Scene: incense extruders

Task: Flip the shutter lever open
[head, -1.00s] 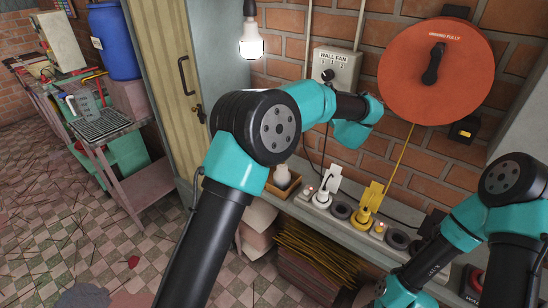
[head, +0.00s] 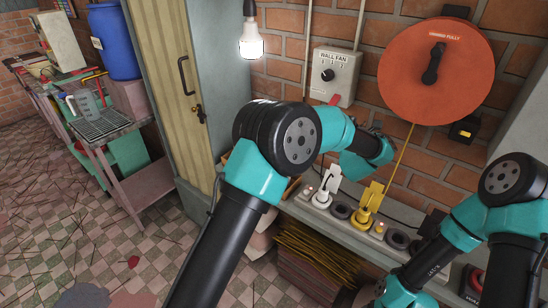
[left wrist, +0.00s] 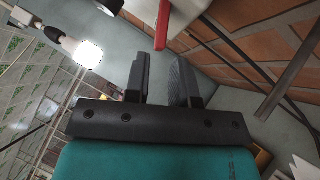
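A wall fan box (head: 335,76) with a dark round knob hangs on the brick wall in the head view. A red tab (head: 334,99) shows at its lower edge; I cannot tell whether it is the shutter lever. A red piece with a pale face (left wrist: 178,18) is beyond my fingers in the left wrist view. My left gripper (left wrist: 160,80) is open with nothing between its fingers; in the head view it is right of and below the box, its fingers hard to make out. My right arm is at the lower right, its fingertips not clearly visible.
An orange winding pulley (head: 436,72) with a yellow cord is to the right. A ledge below carries white (head: 322,198) and yellow (head: 365,218) plugs and dark round sockets. A lit bulb (head: 251,45) hangs left of the box. The wall between box and pulley is mostly clear.

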